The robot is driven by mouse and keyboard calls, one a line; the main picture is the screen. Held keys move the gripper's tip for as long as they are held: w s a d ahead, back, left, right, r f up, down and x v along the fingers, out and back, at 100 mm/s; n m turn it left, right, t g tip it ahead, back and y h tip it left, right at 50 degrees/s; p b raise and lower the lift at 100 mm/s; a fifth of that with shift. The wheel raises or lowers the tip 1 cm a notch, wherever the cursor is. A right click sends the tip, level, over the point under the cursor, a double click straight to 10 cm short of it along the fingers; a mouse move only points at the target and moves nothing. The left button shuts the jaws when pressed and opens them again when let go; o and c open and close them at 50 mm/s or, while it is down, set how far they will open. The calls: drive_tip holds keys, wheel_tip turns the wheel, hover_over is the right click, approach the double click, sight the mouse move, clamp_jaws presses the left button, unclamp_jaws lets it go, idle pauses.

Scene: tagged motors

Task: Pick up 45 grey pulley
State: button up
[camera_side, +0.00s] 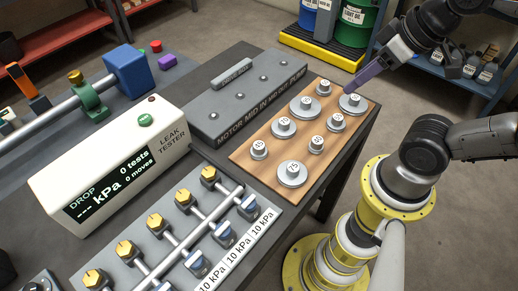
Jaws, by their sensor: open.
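Several grey pulleys with number labels on their hubs sit upright on a wooden board (240,158). Wide ones include a front pulley (292,179), a left-middle pulley (283,132), a back pulley (303,112) and a right pulley (351,107). Small ones include a left pulley (259,152) and a right-middle pulley (336,125). The labels are too small to tell surely which reads 45. My gripper (362,82), with a purple finger, hangs above the board's back right corner near the right pulley. It is open and holds nothing visible; its other finger is not clearly seen.
A grey motor block (240,98) stands behind the board. A white leak tester (115,160) stands left. A manifold with brass plugs (180,221) and a 10 kPa strip lie in front. The table edge drops off close right of the board.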

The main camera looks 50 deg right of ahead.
idle(0.4)
drive_tip(key=o, duration=0.7)
drive_tip(key=shift+c, duration=0.2)
